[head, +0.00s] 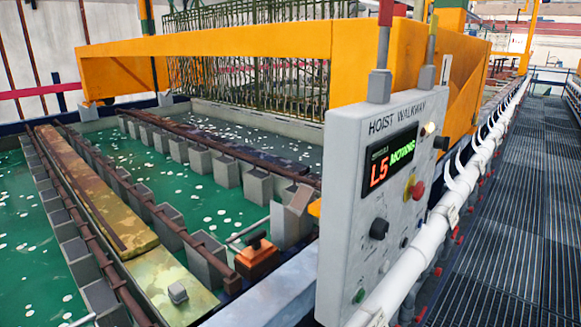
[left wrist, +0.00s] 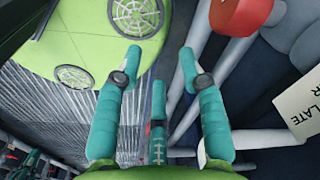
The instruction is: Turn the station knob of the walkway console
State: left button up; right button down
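The walkway console (head: 345,150) is a grey upright box lettered HOIST WALKWAY, right of centre in the head view. Its display (head: 391,162) reads L5 in red and MOVING in green. A large black knob (head: 379,229) sits on the face below the display; its label is too small to read, so I cannot confirm it is the station knob. My left gripper (left wrist: 160,57) shows in the left wrist view with its teal fingers apart and nothing between them. The console face is not recognisable there. No gripper shows in the head view, and my right gripper is out of sight.
A red button (head: 417,190) and a green button (head: 359,296) share the console face. A white pipe (head: 440,220) runs along its right side, beside the clear grated walkway (head: 520,210). Green tanks (head: 30,240) and a yellow hoist beam (head: 210,45) lie left.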

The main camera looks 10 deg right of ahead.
aim_at(379, 228)
jog(key=i+l+z, duration=0.15)
jog(key=l, duration=1.1)
jog(key=k, duration=0.05)
